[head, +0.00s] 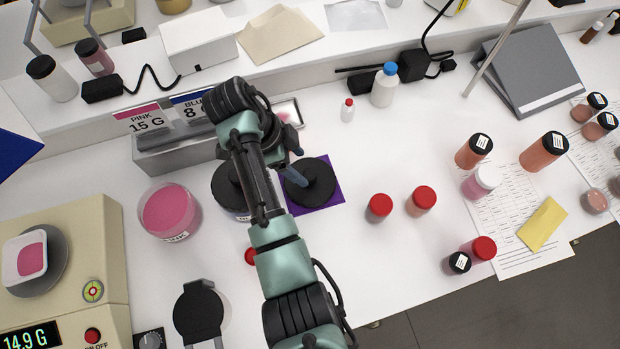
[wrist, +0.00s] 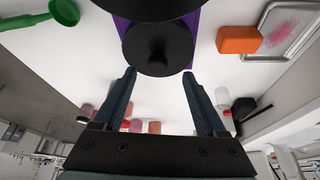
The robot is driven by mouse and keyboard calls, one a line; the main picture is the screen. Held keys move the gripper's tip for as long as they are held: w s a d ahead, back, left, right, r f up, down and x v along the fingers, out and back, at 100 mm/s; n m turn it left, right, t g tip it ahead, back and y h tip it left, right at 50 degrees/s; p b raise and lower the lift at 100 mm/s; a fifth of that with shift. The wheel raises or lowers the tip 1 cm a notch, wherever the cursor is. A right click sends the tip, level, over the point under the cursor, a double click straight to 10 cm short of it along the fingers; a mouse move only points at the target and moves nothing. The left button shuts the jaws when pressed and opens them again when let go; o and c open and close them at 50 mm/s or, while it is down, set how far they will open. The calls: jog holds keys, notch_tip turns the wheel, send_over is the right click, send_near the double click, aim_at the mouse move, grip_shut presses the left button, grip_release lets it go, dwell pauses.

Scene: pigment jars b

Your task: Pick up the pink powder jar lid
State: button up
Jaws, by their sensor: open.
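A round black lid (head: 318,190) with a raised centre knob lies on a purple square mat (head: 335,203). The open pink powder jar (head: 170,212) stands to the left, its pink contents showing. My gripper (head: 296,168) is at the left side of the lid's knob and partly hides the lid. In the wrist view, my gripper (wrist: 160,73) is open and empty. A round black part (wrist: 158,50) shows just beyond and between its fingertips, with purple mat behind; I cannot tell whether the fingers touch it.
Another black-lidded jar (head: 228,185) stands close left of the lid, partly behind my arm. A grey holder (head: 165,155) with PINK and BLUE labels is behind. Red-capped jars (head: 379,207) stand right. A scale (head: 75,250) is far left. The wrist view shows an orange block (wrist: 238,40) and green scoop (wrist: 62,12).

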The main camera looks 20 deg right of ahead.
aim_at(308, 174)
jog(key=shift+s+p+x, duration=0.2)
jog(key=shift+p+x, duration=0.6)
jog(key=shift+x, duration=1.85)
grip_shut()
